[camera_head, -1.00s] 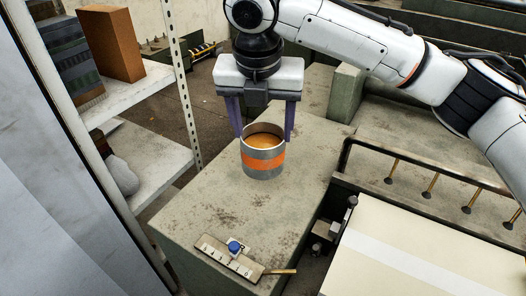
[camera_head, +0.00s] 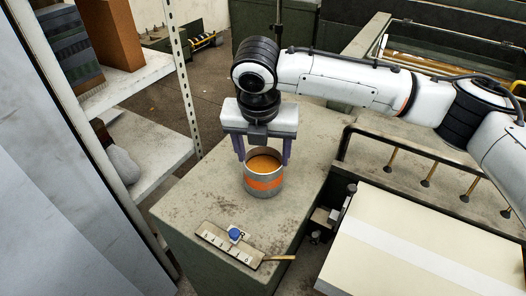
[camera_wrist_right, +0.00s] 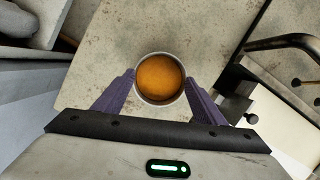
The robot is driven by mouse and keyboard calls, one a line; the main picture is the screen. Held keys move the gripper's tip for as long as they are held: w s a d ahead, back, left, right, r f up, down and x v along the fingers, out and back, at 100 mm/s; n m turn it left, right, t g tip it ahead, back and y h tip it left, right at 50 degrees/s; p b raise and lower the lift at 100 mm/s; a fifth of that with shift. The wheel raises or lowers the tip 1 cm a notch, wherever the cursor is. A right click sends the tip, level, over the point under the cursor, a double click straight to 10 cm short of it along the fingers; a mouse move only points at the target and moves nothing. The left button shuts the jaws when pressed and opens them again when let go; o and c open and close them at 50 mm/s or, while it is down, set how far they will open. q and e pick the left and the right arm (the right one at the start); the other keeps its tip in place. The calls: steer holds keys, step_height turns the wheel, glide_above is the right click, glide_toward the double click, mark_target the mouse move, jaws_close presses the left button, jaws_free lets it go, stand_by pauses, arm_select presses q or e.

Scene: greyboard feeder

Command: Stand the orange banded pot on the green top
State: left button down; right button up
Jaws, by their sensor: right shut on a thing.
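The orange banded pot (camera_head: 264,182) is a grey cylinder with an orange band and an orange-brown inside. It is upright in the head view, over the middle of the green top (camera_head: 205,195). I cannot tell whether its base touches the surface. My right gripper (camera_head: 264,157) points down, with its purple fingers shut on the pot's two sides near the rim. In the right wrist view the pot (camera_wrist_right: 160,79) sits between the fingertips, with the worn green top (camera_wrist_right: 115,45) below. My left gripper is not in view.
A ruler-like plate (camera_head: 228,246) with a blue knob lies at the top's front edge. A pale board (camera_head: 410,240) and a dark rail (camera_head: 420,149) are at the right. A shelf (camera_head: 150,165) stands at the left. The top around the pot is clear.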

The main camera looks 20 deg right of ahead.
steer(key=o, duration=2)
steer(key=shift+f, duration=0.1)
steer(key=shift+o, duration=0.2)
steer(key=v, duration=1.2)
